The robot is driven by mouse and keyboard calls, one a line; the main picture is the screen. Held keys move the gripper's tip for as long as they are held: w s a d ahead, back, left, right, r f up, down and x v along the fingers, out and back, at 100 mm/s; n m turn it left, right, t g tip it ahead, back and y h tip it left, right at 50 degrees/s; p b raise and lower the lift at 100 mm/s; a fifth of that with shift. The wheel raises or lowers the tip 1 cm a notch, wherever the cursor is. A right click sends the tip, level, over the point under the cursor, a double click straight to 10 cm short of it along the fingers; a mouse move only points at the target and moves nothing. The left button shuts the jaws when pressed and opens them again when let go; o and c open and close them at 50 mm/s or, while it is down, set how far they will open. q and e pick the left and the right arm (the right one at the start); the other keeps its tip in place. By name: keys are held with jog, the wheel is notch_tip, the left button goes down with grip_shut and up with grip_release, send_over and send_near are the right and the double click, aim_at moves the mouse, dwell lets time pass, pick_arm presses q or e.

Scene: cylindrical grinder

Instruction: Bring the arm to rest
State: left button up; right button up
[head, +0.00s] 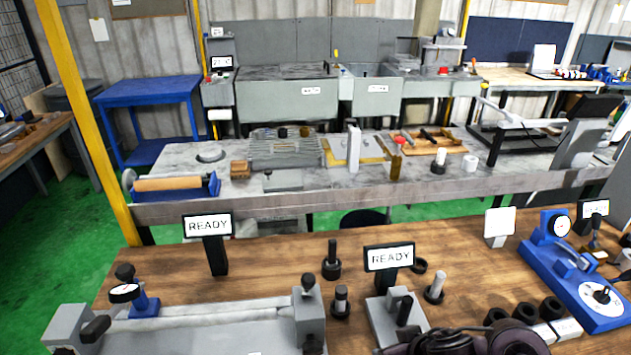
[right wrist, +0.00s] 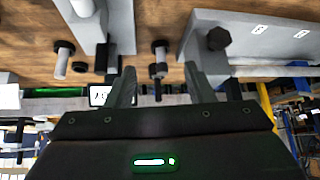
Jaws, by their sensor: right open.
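My right gripper (right wrist: 160,80) shows in the right wrist view, its two dark fingers apart. Nothing is held between them. Beyond the fingers are the wooden bench (right wrist: 140,20) and a dark stepped pin (right wrist: 159,62), seen upside down. A grey machine block (right wrist: 215,58) with a black knob is near the right finger; I cannot tell whether they touch. In the head view, dark rounded parts at the bottom right edge are likely mine, but the gripper itself cannot be made out there. My left gripper is in neither view.
On the wooden bench are a long grey machine bed (head: 205,328), two READY signs (head: 208,227) (head: 389,259), several upright pins (head: 332,262), and a blue gauge stand (head: 575,265). Black rings (head: 525,312) lie at the right. Bare wood lies around the left sign.

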jog(key=s+d+f+m+g+h, duration=0.1)
jog(key=s+d+m+g+h, duration=0.2)
jog(key=s, duration=0.8)
notch_tip(320, 180, down, 35)
jog(key=s+d+n+g+b, duration=0.1)
jog(key=s+n+b, duration=0.15)
jog(key=b, duration=0.25)
pick_arm(q)
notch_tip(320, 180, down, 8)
jog(key=b, duration=0.3)
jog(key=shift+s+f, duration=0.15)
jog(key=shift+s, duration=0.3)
pick_arm(e)
jog(key=s+d+f, duration=0.2)
jog(key=s+f, duration=0.8)
jog(key=s+d+f+g, duration=0.1)
jog(key=s+d+f, duration=0.1)
jog(key=s+f, duration=0.7)
notch_tip(320, 180, down, 3)
jog(key=shift+s+r+m+g+y, duration=0.2)
jog(key=shift+s+m+g+y, duration=0.1)
jog(key=shift+s+m, duration=0.1)
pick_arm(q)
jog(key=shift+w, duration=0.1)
pick_arm(e)
jog(key=shift+s, duration=0.1)
